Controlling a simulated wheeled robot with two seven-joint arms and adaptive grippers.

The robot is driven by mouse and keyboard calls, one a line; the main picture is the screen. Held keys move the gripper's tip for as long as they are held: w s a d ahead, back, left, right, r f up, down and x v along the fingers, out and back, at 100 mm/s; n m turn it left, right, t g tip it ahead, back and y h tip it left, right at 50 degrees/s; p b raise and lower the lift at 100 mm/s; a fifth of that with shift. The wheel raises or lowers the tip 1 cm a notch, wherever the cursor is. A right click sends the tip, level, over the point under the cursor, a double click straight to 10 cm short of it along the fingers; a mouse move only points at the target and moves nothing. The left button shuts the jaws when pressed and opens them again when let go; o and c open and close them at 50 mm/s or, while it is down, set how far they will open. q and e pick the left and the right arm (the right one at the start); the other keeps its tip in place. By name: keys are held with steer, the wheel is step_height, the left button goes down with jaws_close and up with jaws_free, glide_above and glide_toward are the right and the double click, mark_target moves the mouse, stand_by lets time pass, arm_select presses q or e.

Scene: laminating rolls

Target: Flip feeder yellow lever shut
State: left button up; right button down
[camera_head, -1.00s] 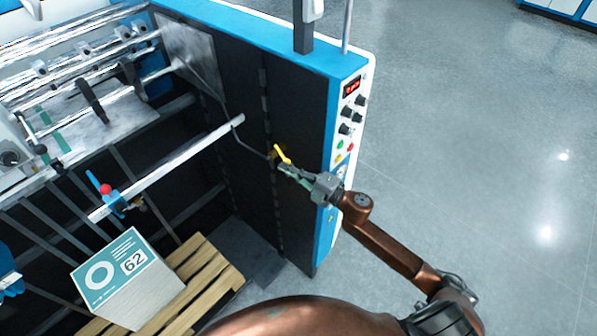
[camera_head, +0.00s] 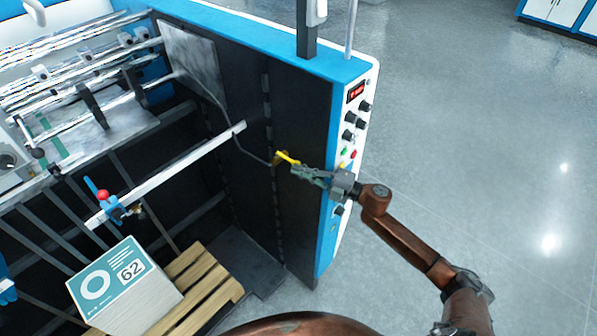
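The yellow lever (camera_head: 287,158) sits on the dark inner side panel of the blue-edged feeder (camera_head: 340,66), close to the thin grey hose. It points to the right and slightly down, nearly level in the picture. My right gripper (camera_head: 297,171) is at the lever's right end, with its fingertips touching it or very near it. The gap between the fingers is too small in the picture to tell whether they are open or shut. My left gripper is not in view.
A control panel with knobs and buttons (camera_head: 352,125) is on the feeder's end face, close beside my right wrist. A white bar (camera_head: 170,178) crosses the feeder bay. A box marked 62 (camera_head: 125,290) stands on a wooden pallet (camera_head: 214,290). Floor at right is clear.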

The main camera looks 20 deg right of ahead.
steer(key=shift+w+d, duration=0.25)
steer(key=shift+d, duration=0.15)
steer(key=s+a+r+p, duration=0.1)
steer(key=s+a+p, duration=0.2)
steer(key=w+d+b+v, duration=0.1)
steer(key=b+v, duration=0.2)
steer(key=v, duration=0.6)
steer(key=shift+d+f, duration=0.15)
steer(key=shift+d, duration=0.1)
steer(key=shift+s+a, duration=0.1)
